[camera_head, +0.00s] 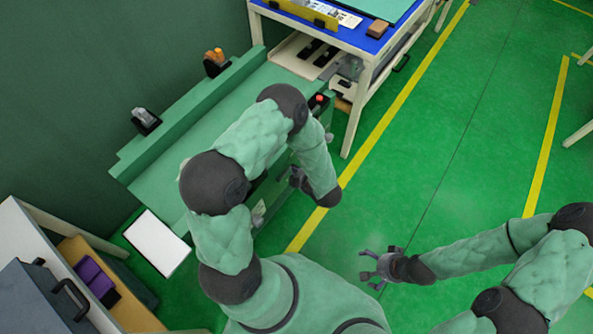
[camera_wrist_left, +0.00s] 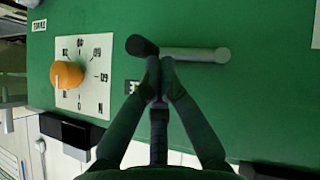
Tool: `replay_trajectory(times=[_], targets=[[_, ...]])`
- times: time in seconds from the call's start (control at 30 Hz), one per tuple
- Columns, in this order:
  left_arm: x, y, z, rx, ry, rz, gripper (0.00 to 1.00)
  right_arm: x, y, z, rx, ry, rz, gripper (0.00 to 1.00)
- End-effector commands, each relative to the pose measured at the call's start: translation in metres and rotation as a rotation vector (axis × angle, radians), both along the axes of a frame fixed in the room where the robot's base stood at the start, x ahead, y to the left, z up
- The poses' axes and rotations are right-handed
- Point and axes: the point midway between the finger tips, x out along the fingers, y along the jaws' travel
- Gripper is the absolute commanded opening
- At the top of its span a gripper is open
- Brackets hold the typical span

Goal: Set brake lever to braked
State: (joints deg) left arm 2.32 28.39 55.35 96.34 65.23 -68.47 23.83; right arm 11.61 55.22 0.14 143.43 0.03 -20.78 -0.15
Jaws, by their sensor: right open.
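The brake lever, a grey bar (camera_wrist_left: 196,54) with a dark rounded end (camera_wrist_left: 140,45), lies sideways across the green panel in the left wrist view. I take this to be the brake lever; no readable label confirms it. My left gripper (camera_wrist_left: 160,62) has its fingertips together at the lever, just right of the dark end. Whether they touch it, I cannot tell. In the head view my left gripper (camera_head: 297,178) is partly hidden by my left arm, and the lever is not clear there. My right gripper (camera_head: 368,268) is open and empty above the green floor.
An orange knob (camera_wrist_left: 66,74) sits on a white dial plate (camera_wrist_left: 97,75) left of the lever. A green bench (camera_head: 160,178) with a red button (camera_head: 319,98) stands at the left. A blue-topped table (camera_head: 345,38) is behind it. The floor at right is open.

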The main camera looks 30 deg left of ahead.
Motion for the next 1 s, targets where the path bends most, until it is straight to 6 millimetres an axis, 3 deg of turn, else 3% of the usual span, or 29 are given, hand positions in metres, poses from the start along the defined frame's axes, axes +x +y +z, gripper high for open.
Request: replay_trajectory(times=[0.73, 1.0], targets=[[0.005, 0.000, -0.008, 0.008, 0.116, 0.000, 0.00, 0.000, 0.000, 0.030, 0.000, 0.000, 0.000, 1.00], [0.009, -0.001, -0.022, 0.027, 0.365, 0.002, 0.00, 0.000, 0.000, 0.052, 0.000, 0.000, 0.000, 1.00]])
